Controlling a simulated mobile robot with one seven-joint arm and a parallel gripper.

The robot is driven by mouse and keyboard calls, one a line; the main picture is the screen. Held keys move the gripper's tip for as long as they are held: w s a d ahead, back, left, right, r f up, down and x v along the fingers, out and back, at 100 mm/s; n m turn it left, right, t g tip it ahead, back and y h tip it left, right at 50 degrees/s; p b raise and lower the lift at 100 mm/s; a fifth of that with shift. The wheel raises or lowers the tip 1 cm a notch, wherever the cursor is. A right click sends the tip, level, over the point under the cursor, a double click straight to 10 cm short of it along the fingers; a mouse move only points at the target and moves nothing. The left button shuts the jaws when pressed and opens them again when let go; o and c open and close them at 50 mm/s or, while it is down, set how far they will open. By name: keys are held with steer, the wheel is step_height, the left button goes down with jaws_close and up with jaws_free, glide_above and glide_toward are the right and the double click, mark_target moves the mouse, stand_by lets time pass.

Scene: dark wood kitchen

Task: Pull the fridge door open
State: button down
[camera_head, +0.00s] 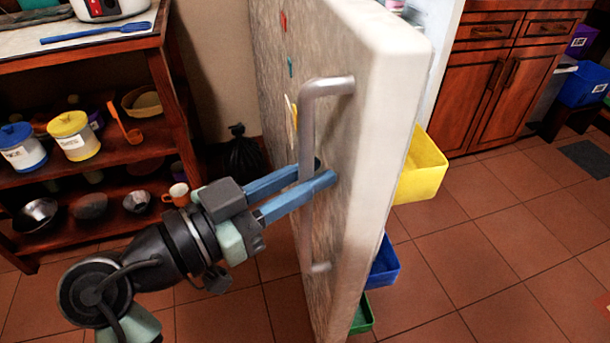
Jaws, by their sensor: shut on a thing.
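The fridge door (375,120) stands well open, swung out from the white fridge body (438,30) behind it. Its grey, marbled outer face is turned to the left and its thick white edge faces me. A vertical grey bar handle (308,130) runs down the outer face. My gripper (318,178) comes in from the lower left, with its two blue fingers around the handle, shut on it near its middle. The lower end of the handle shows below the fingers.
Yellow (423,168), blue (384,262) and green (362,315) bins stick out from the door's inner side. A wooden shelf (90,165) with jars and bowls stands left. A black bag (243,152) sits behind the door. Tiled floor (500,250) at right is clear.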

stand_by(0.4)
steer(key=c, duration=0.8)
jaws_free()
steer(key=shift+o, duration=0.2)
steer(key=shift+a, duration=0.15)
steer(key=p+v, duration=0.2)
steer(key=v, duration=1)
steer(key=shift+s+a, duration=0.25)
steer(key=shift+a, duration=0.1)
